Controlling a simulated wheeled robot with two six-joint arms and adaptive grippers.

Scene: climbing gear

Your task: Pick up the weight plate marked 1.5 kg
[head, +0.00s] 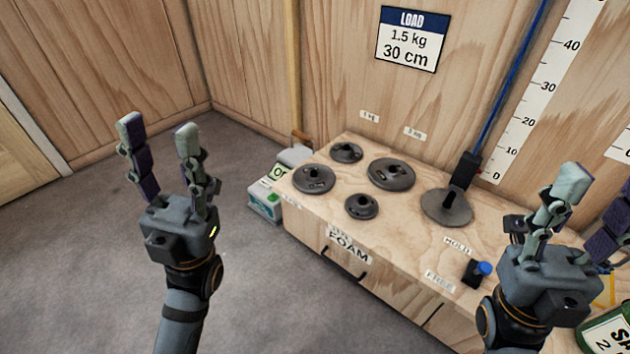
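Several dark round weight plates of different sizes lie flat on the wooden bench (415,255): a back-left plate (346,152), a front-left plate (313,179), a larger back-right plate (391,174) and a small front plate (361,206). Small labels sit near them, but I cannot read which plate is 1.5 kg. My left gripper (159,126) is open, empty and raised left of the bench, apart from the plates. My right gripper (597,185) is open and empty at the right, its outer finger cut off by the picture edge.
A wall sign (411,38) reads LOAD 1.5 kg 30 cm.

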